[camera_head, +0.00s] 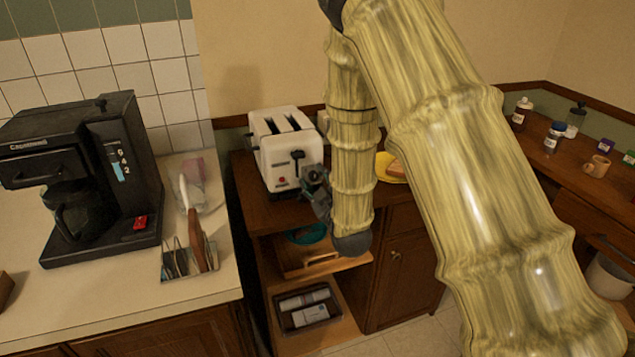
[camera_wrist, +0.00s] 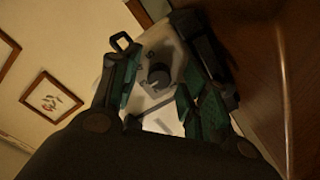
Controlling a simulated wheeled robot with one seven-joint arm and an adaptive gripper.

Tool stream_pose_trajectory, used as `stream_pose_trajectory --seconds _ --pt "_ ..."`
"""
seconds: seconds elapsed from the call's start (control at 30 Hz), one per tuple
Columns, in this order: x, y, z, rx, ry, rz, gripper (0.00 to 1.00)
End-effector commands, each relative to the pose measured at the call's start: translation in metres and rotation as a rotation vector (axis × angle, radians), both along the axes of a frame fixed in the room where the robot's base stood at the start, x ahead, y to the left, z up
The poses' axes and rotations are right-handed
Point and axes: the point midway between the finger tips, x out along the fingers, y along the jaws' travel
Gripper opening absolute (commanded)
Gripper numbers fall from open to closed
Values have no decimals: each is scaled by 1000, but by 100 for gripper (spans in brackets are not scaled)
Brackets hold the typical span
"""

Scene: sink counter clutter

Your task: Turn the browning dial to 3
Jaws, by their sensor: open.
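The white toaster (camera_head: 287,150) stands on the dark wooden cabinet top, with two slots on top and a dark lever and a small red button on its front. In the wrist view the toaster's front (camera_wrist: 175,52) appears tilted, with a dark round dial (camera_wrist: 158,75) on it. My gripper (camera_head: 315,182) is at the toaster's front, near its lower right corner. In the wrist view my gripper (camera_wrist: 157,92) is open, with its greenish fingers on either side of the dial. I cannot tell whether either finger touches it.
A yellow plate (camera_head: 391,168) with bread on it lies right of the toaster, behind my arm. A black coffee maker (camera_head: 115,165) and a utensil holder (camera_head: 190,262) stand on the left counter.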

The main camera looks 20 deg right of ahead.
Motion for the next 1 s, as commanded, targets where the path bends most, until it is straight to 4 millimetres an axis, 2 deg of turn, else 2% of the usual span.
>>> stream_pose_trajectory --seconds 0.17,0.6,0.8,1.0 --pt "-18 -1 0 0 1 0 45" --pt "-95 -3 -1 0 4 0 45" --pt "-114 -4 -1 0 2 0 45" --pt "-119 -4 0 0 2 0 45"
